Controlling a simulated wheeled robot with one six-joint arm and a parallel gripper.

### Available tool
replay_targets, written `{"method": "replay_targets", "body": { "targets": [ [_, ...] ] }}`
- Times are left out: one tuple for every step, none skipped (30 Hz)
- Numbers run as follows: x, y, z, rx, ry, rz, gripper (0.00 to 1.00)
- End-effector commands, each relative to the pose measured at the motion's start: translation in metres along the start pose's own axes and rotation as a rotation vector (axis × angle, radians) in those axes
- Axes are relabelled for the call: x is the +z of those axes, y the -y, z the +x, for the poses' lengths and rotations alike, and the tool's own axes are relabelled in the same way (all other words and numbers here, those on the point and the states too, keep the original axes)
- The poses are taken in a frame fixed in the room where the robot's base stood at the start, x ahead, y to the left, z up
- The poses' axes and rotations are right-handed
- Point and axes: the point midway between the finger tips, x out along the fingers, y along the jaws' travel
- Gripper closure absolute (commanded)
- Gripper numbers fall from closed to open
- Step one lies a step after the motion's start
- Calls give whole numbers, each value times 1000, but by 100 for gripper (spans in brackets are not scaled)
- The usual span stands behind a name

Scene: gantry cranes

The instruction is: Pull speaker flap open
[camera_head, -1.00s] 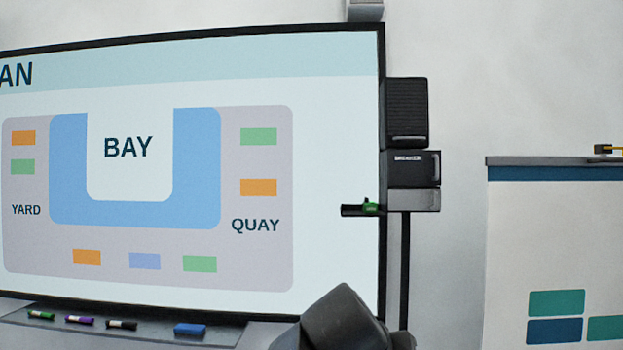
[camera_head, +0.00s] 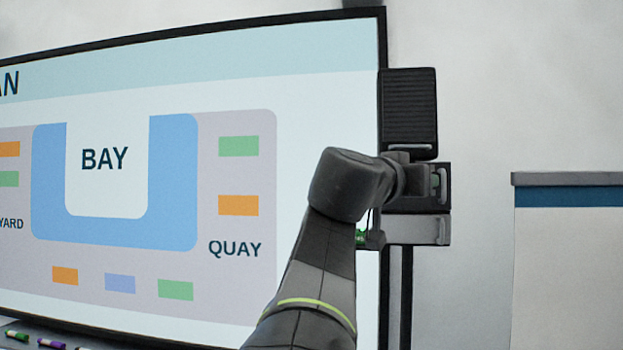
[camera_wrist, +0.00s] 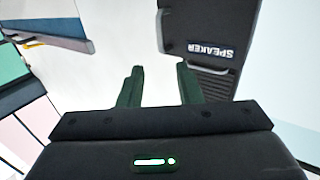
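The dark panel marked SPEAKER (camera_wrist: 210,20) shows upside down at the top of the wrist view, with a pale upright handle (camera_wrist: 163,32) at its left edge. In the head view this speaker flap (camera_head: 444,203) is partly hidden by my wrist, and its handle shows at its right end. The flap looks closed. My gripper (camera_wrist: 160,66) is open and empty in the wrist view, its two dark green fingers apart. The handle appears just beyond the fingertips, in line with the gap; I cannot see contact. My arm hides most of the gripper in the head view.
A ribbed black box (camera_head: 408,108) sits directly above the flap, and a grey box (camera_head: 416,230) below it. The whiteboard (camera_head: 300,150) stands left. A pale cabinet (camera_head: 570,270) stands right, with clear wall between.

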Motion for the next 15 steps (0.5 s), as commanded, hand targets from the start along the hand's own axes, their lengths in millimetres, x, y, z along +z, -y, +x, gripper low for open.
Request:
{"method": "replay_targets", "body": {
  "targets": [
    [-2,0,12,5,4,-4,68],
    [-3,-1,18,5,4,-4,68],
    [-2,-1,26,5,5,-3,68],
    [-3,-1,34,5,5,-3,68],
    [-3,-1,40,5,5,-4,68],
    [-2,-1,49,4,5,-4,68],
    [-2,-1,55,4,5,-3,68],
    [-3,0,61,3,5,-2,68],
    [-2,-1,68,4,5,-3,68],
    [-2,0,74,2,4,-3,68],
    [-2,0,79,3,4,-3,68],
    [-2,-1,84,3,4,-3,68],
    [-2,0,88,1,3,-3,68],
    [-1,0,92,1,4,-3,68],
    [-1,0,96,1,4,-2,68]
  ]
}}
